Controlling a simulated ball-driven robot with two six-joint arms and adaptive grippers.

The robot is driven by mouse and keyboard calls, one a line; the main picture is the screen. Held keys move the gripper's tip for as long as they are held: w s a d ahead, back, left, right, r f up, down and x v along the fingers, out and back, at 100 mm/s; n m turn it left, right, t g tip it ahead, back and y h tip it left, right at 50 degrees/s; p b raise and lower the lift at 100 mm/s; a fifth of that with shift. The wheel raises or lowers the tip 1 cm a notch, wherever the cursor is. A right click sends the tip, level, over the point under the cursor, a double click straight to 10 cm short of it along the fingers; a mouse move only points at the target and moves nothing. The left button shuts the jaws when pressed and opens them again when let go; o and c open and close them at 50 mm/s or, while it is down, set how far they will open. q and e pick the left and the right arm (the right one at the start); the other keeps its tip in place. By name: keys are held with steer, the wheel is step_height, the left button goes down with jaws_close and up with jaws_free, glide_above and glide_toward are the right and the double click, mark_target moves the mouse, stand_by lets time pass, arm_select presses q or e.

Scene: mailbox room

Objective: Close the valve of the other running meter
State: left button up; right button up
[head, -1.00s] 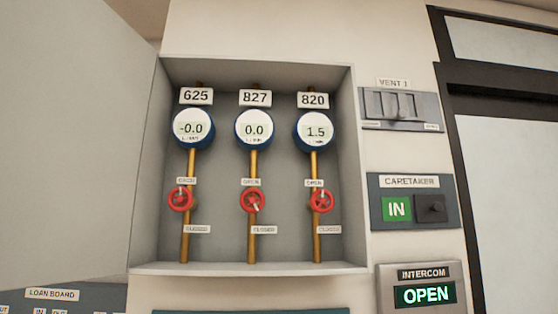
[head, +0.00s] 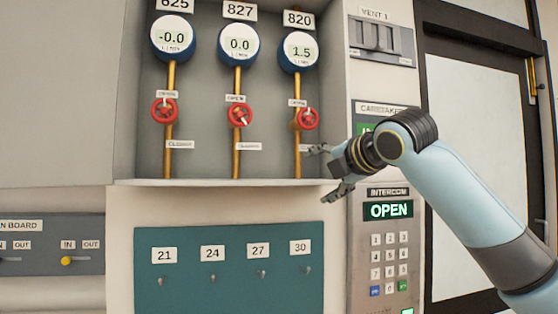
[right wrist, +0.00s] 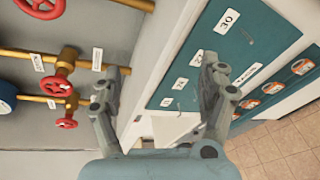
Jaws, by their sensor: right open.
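Three round blue-rimmed meters hang in an open wall cabinet. Meter 625 (head: 172,38) reads -0.0, meter 827 (head: 239,45) reads 0.0 and meter 820 (head: 298,52) reads 1.5. Below each is a red valve wheel on a brass pipe: 625's valve (head: 164,110), 827's valve (head: 240,115) and 820's valve (head: 307,118). OPEN labels sit above and CLOSED labels below. My right gripper (head: 325,175) is open and empty, below and right of 820's valve, apart from it. The right wrist view shows its spread fingers (right wrist: 165,75), with red wheels at left. My left gripper is not in view.
The cabinet's right wall and bottom ledge (head: 220,183) border the valves. Below hangs a teal key board (head: 230,290) with several numbered hooks. An intercom panel (head: 388,250) is at right, and a loan board (head: 50,245) at lower left.

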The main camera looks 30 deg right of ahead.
mark_target(310, 117)
step_height(310, 117, up, 14)
steer(key=d+f+n+t, duration=0.1)
steer(key=d+n+t, duration=0.2)
steer(key=n, duration=0.1)
steer(key=w+p, duration=0.1)
steer(key=w, duration=0.2)
steer(key=w+p, duration=0.1)
steer(key=w, duration=0.2)
steer(key=w+p, duration=0.2)
steer(key=w, duration=0.1)
steer(key=shift+d+r, duration=0.15)
steer(key=shift+r, duration=0.25)
steer(key=shift+w+f, duration=0.1)
steer(key=shift+w, duration=0.4)
steer(key=c, duration=1.2)
steer(key=shift+o, duration=0.2)
